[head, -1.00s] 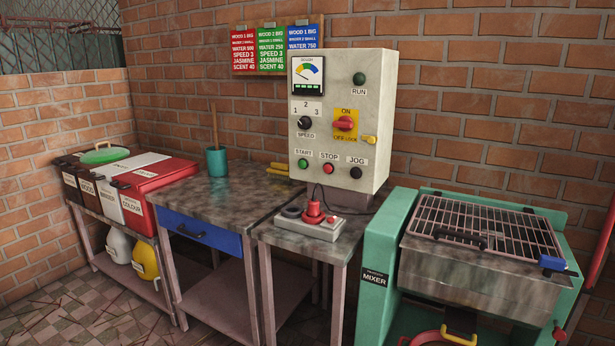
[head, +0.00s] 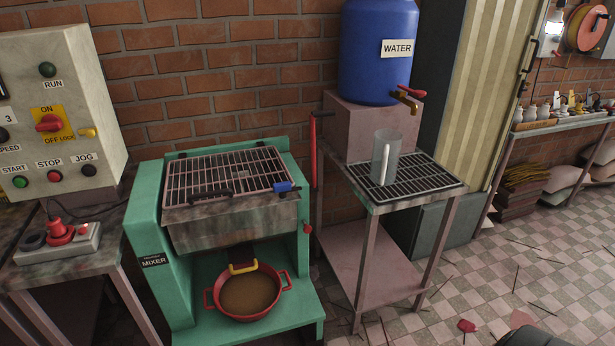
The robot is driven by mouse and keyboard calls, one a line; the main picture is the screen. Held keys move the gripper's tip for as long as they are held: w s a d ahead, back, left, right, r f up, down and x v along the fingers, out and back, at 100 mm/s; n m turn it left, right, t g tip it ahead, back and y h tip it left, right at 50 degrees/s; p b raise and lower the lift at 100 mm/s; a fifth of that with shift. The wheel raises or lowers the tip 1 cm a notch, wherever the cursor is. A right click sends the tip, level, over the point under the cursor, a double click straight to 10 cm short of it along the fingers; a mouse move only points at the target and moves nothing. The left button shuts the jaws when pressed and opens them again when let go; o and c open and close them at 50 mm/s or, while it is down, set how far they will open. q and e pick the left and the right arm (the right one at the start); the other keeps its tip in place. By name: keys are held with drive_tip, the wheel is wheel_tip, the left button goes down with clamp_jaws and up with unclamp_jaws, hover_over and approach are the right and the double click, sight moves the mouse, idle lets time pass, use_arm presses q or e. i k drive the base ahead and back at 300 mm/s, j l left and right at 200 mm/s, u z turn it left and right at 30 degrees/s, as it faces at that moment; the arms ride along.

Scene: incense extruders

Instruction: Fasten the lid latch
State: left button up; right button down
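The green mixer (head: 150,232) stands left of centre against the brick wall. Its lid (head: 228,172) is a wire grid that lies flat over the metal trough (head: 232,225), with a dark handle (head: 211,195) at the front. A blue latch piece (head: 283,187) sits at the lid's front right corner; whether it is fastened I cannot tell. A yellow handle (head: 243,268) shows below the trough. Neither of my grippers is in view.
A red pot (head: 248,296) with brown contents stands under the trough. The control box (head: 60,110) is on the left. A blue water barrel (head: 378,45) and a clear jug (head: 385,158) stand on the rack at right. Checkered floor (head: 520,260) lies open at right, with scattered sticks.

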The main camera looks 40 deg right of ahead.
sight(283, 187)
drive_tip(key=z, duration=1)
